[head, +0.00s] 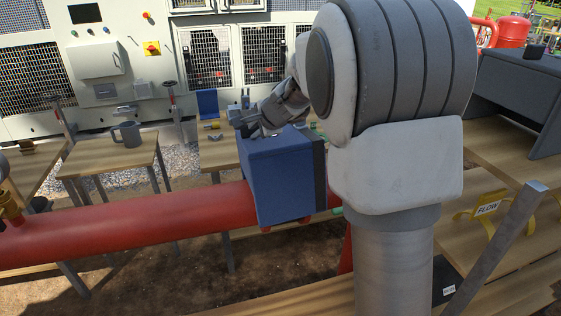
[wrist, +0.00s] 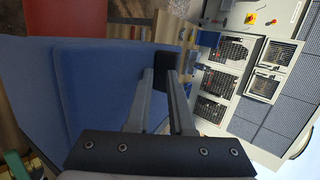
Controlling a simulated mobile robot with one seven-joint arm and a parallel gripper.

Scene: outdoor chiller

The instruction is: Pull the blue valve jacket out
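The blue valve jacket (head: 278,178) is a boxy cover around the red pipe (head: 130,222), with a dark band (head: 320,175) down its right side. In the wrist view the jacket's blue face (wrist: 95,85) fills the left and middle. A black tab (wrist: 167,61) shows at its edge, by the tips of my gripper (wrist: 162,76). A narrow gap shows between the two fingers. I cannot tell whether they grip the tab or only stand beside it. In the head view my arm hides part of the jacket's surroundings, and the fingertips are not clear.
A wooden table (head: 110,155) with a grey mug (head: 127,134) stands to the left. The white chiller cabinet (head: 100,65) is behind. A yellow band marked FLOW (head: 487,209) lies on a wooden bench at right, below a grey box-like cover (head: 515,95).

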